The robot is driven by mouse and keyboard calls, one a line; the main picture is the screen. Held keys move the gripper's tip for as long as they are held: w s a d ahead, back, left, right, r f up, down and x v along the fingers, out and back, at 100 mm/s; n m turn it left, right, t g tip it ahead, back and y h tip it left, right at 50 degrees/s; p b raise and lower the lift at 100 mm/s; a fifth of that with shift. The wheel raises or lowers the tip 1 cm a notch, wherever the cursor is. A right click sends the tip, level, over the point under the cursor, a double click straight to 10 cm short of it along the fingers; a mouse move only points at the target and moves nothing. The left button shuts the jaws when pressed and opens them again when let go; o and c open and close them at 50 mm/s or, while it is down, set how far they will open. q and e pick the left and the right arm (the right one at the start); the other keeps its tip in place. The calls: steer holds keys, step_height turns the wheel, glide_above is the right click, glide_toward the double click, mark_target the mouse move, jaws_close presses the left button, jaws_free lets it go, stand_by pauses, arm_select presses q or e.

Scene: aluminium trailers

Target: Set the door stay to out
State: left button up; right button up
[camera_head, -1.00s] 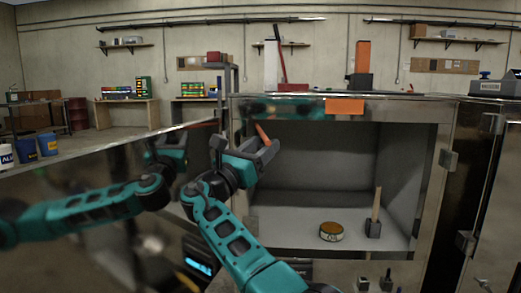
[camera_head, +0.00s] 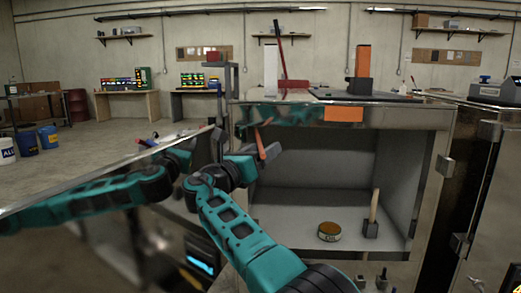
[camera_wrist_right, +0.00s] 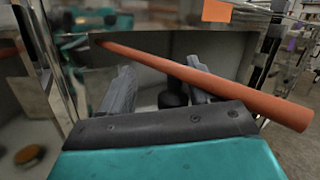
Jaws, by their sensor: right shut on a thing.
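The door stay appears to be the orange rod (camera_head: 260,142) at the left front of the open cabinet; it slants down to the right. My right gripper (camera_head: 256,158) is at the rod's lower part and shut on it. In the right wrist view the rod (camera_wrist_right: 205,80) crosses in front of the grey fingers (camera_wrist_right: 160,90), its thick end at the right and its thin end by the cabinet frame. The fingers' contact with it is partly hidden. The shiny door (camera_head: 110,225) stands open at left and mirrors a teal arm. My left gripper is not seen.
The cabinet interior holds a round tin (camera_head: 330,231) and a dark block with a wooden handle (camera_head: 371,226). An orange label (camera_head: 344,114) is on the top front edge. A metal post (camera_head: 226,95) rises at the cabinet's left corner. Blue buckets (camera_head: 48,137) stand far left.

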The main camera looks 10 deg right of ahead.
step_height(320, 180, up, 19)
steer(key=s+m+h, duration=0.2)
steer(key=m, duration=0.1)
steer(key=shift+a+r+t+h, duration=0.2)
steer(key=shift+t+h, duration=0.1)
steer(key=f+n, duration=0.1)
steer(key=f, duration=0.5)
steer(key=w+f+n+y, duration=0.1)
steer(key=f, duration=0.5)
steer(key=w+f+n+y, duration=0.1)
steer(key=f, duration=0.5)
steer(key=shift+d+f, duration=0.1)
steer(key=shift+f, duration=0.05)
steer(key=w+f+v, duration=0.1)
steer(key=f+v, duration=0.1)
steer(key=v, duration=1.3)
steer(key=shift+f+y+b, duration=0.25)
steer(key=shift+y+b, duration=0.05)
steer(key=shift+b, duration=0.1)
steer(key=shift+p, duration=0.3)
